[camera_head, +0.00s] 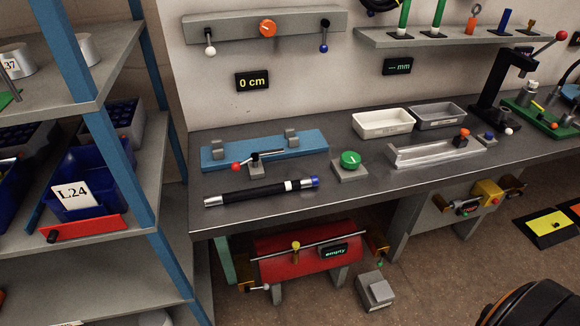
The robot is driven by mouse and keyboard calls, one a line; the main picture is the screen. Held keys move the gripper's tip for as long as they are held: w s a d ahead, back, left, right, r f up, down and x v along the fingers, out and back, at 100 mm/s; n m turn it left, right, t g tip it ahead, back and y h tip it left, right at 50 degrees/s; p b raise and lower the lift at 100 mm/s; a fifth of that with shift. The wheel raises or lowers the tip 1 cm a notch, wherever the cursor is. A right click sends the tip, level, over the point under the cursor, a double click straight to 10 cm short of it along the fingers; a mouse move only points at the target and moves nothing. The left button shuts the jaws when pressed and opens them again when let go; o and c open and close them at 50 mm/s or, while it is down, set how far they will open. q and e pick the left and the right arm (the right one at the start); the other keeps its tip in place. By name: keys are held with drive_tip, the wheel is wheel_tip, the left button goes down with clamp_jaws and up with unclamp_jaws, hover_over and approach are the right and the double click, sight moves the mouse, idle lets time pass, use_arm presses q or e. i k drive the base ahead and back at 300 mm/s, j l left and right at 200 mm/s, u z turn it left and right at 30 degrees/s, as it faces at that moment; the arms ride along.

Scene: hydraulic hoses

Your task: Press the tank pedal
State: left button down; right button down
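A red tank (292,262) lies under the workbench, with a small display on its front reading "empty". A grey box-shaped pedal (379,290) with a lighter raised top stands on the floor just right of the tank and a little in front of it. Nothing touches the pedal, and I cannot tell whether its top is pressed down. Neither of my grippers is in view.
The workbench (352,192) overhangs the tank; its leg (407,228) stands behind and right of the grey pedal. A blue-post shelf (127,165) with bins fills the left. A black-and-silver hose (262,192) lies on the bench.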

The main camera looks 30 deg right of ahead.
sight(382, 291)
drive_tip(key=z, duration=1)
